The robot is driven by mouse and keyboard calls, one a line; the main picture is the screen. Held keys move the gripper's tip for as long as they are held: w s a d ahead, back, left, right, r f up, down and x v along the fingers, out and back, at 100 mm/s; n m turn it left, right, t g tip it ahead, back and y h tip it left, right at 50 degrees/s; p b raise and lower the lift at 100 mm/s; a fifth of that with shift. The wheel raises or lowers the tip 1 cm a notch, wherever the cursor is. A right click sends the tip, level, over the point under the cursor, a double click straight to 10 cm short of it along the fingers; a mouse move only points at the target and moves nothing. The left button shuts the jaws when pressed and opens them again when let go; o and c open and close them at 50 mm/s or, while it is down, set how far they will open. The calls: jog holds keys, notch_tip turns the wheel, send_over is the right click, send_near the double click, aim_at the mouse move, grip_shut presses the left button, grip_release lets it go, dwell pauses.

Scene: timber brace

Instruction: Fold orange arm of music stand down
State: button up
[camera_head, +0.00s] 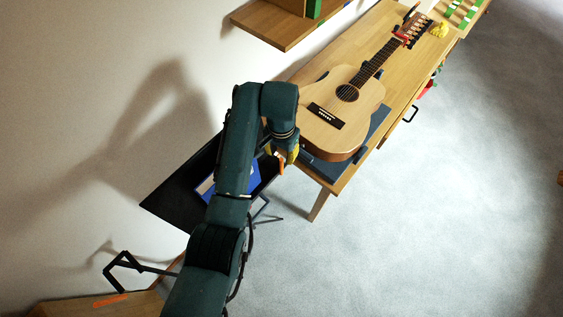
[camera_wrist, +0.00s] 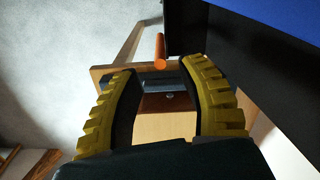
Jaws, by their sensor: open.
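The music stand (camera_head: 168,204) is a dark stand with a black desk and thin legs, left of the table. Something blue (camera_head: 250,183) lies on its desk, partly behind my arm. The orange arm (camera_head: 281,167) sticks out at the desk's right edge. In the wrist view the orange arm (camera_wrist: 160,49) is a short rod beyond my fingertips, beside the dark desk (camera_wrist: 230,45). My gripper (camera_wrist: 158,75) is open, with yellow ribbed fingers apart and nothing between them. The rod appears just past the gap, apart from the fingers. In the head view my gripper (camera_head: 290,153) is mostly hidden.
A wooden table (camera_head: 316,174) with a guitar (camera_head: 345,97) on a dark mat stands to the right of my gripper. A wooden shelf (camera_head: 275,25) is on the wall above. A wooden piece with an orange strip (camera_head: 110,300) is at lower left. The grey floor at right is clear.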

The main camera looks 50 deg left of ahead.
aim_at(281, 164)
notch_tip(281, 164, down, 7)
jog(key=shift+f+b, duration=0.15)
jog(key=shift+b, duration=0.15)
grip_shut()
